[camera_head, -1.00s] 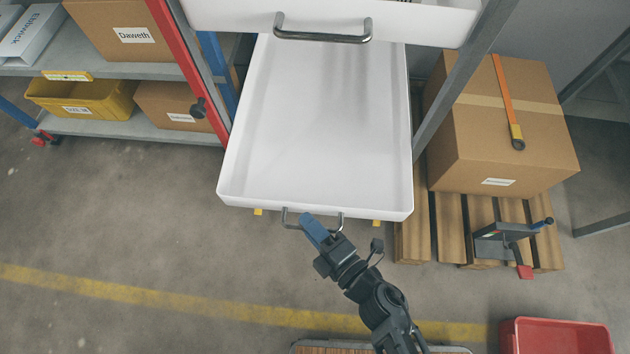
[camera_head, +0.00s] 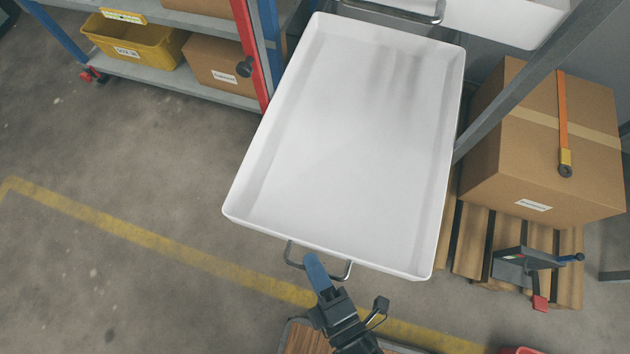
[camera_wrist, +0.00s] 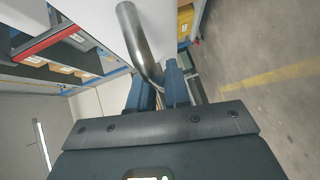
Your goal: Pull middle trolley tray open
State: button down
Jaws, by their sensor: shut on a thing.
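The middle trolley tray (camera_head: 350,150) is a white, shallow, empty tray, pulled well out toward me in the head view. Its metal bar handle (camera_head: 294,256) is on its front edge. In the wrist view the handle (camera_wrist: 138,45) runs between the two blue fingers of my gripper (camera_wrist: 160,85). The exact contact is partly hidden by the fingers.
Another white tray (camera_head: 505,18) with its own handle (camera_head: 400,12) is above and behind. A cardboard box (camera_head: 545,140) stands on a wooden pallet (camera_head: 470,240) at right. A shelf with a yellow bin (camera_head: 133,40) is at left. Floor at left is clear.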

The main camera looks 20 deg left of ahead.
jog(key=c, duration=1.2)
grip_release()
jog(key=v, duration=0.7)
jog(key=shift+s+d, duration=0.25)
jog(key=shift+s, duration=0.05)
